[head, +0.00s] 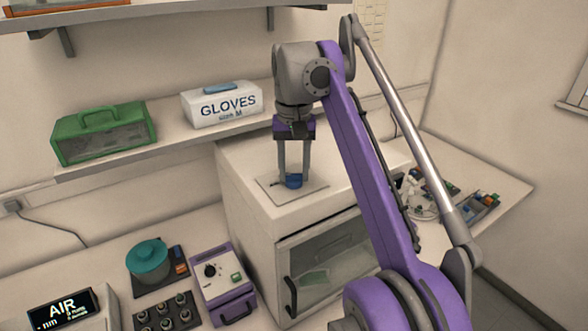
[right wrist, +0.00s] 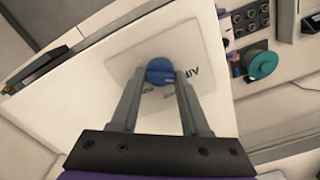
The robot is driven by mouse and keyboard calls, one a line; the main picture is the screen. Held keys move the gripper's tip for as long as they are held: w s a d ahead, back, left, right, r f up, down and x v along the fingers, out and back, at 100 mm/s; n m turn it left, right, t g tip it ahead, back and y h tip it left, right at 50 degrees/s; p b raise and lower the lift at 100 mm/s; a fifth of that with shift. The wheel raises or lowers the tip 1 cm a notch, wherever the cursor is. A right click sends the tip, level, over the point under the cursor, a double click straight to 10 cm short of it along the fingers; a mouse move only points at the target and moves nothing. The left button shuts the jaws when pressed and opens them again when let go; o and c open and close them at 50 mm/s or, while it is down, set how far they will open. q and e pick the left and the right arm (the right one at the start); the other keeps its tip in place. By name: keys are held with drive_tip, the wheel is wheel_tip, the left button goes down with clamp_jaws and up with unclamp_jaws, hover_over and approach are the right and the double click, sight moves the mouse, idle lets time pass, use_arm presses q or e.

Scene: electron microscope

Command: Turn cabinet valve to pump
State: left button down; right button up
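The cabinet valve is a round blue knob (head: 293,181) on a pale plate (head: 268,190) on top of the white cabinet (head: 245,215). It also shows in the right wrist view (right wrist: 160,70), with printed words on the plate partly hidden by my fingers. My right gripper (head: 294,176) points straight down with one finger on each side of the knob. The fingers appear to touch its sides, and no clear gap shows. In the right wrist view the fingertips (right wrist: 161,76) flank the knob. My left gripper is not in view.
A shelf behind holds a green case (head: 104,134) and a white GLOVES box (head: 222,105). Small parts (head: 475,207) lie on the right bench.

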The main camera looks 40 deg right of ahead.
clamp_jaws()
